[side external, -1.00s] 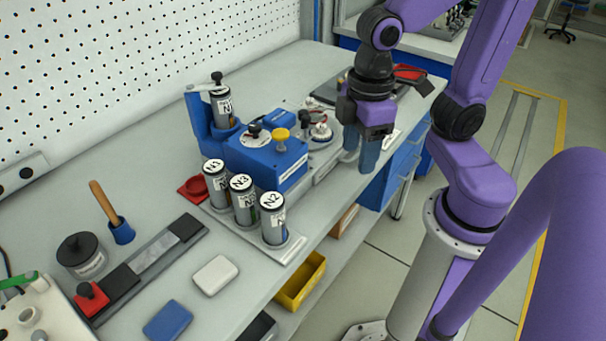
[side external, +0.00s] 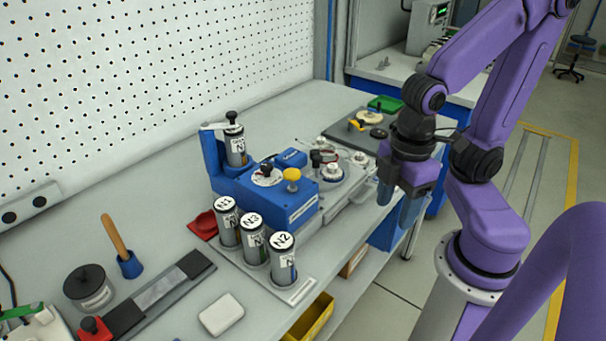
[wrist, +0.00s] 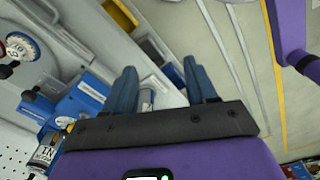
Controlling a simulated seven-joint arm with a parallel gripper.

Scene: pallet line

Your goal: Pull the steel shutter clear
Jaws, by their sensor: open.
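My gripper (side external: 397,203) points down just off the bench's front edge, right of the blue machine (side external: 272,198). Its two blue fingers are apart, and nothing is visibly held. A pale grey metal slide (side external: 345,216) lies along the machine's front side; it may be the steel shutter, but I cannot tell for sure. In the wrist view, the spread fingers (wrist: 160,75) show with a small pale cylindrical piece (wrist: 147,98) seen between them. I cannot tell whether the fingers touch it. The far end of the slide is partly hidden by the fingers.
Canisters marked N1 (side external: 227,222), N3 (side external: 254,240) and N2 (side external: 283,258) stand in front of the machine. Another canister (side external: 236,150) sits in its blue holder. A dark tray (side external: 362,128) with small parts lies behind my gripper. The aisle floor at right is clear.

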